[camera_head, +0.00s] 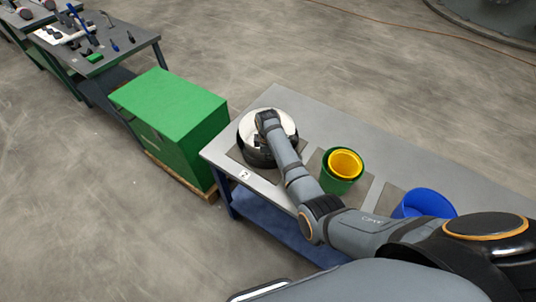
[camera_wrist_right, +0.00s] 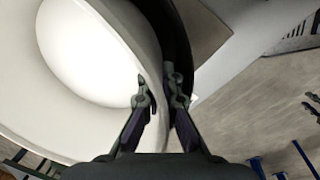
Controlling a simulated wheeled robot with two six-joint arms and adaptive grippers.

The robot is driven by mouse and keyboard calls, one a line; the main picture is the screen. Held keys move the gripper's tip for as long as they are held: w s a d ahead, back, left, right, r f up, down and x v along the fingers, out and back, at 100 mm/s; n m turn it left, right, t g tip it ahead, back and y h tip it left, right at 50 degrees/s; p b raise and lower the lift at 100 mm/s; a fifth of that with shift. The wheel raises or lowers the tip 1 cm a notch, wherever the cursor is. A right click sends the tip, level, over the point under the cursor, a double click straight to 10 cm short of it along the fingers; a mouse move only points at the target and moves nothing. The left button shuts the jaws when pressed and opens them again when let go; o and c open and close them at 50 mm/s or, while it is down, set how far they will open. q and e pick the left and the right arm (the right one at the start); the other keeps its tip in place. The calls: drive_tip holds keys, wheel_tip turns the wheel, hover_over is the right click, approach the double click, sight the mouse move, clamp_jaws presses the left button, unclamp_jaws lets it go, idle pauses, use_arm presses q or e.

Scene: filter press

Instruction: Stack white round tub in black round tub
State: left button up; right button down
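The white round tub (camera_head: 285,121) sits at the left end of the blue-framed table, inside or just over the black round tub (camera_head: 249,152); how deep it sits is hidden. In the right wrist view the white tub (camera_wrist_right: 45,110) fills the left side, and the black tub's dark wall (camera_wrist_right: 172,30) curves close outside it. My right gripper (camera_head: 262,142) is at the tubs' near rim. Its fingertips (camera_wrist_right: 158,92) straddle the white tub's wall, one inside and one between the two tubs, and appear closed on it. My left gripper is out of view.
The grey table (camera_head: 330,116) also holds a green tub (camera_head: 334,184) with a yellow tub (camera_head: 346,163) in it, and a blue tub (camera_head: 428,202). My right arm passes close by these. A green box (camera_head: 170,105) stands left of the table.

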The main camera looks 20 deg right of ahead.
drive_tip(key=c, duration=1.8)
unclamp_jaws()
drive_tip(key=shift+r, duration=0.5)
use_arm(q)
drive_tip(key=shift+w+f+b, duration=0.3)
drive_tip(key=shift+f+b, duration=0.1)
drive_tip(key=shift+b, duration=0.05)
use_arm(e)
wheel_tip(320, 180, up, 12)
drive_tip(key=s, duration=0.1)
drive_tip(key=shift+s+a+r, duration=0.15)
drive_tip(key=shift+s+a, duration=0.1)
drive_tip(key=shift+s, duration=0.05)
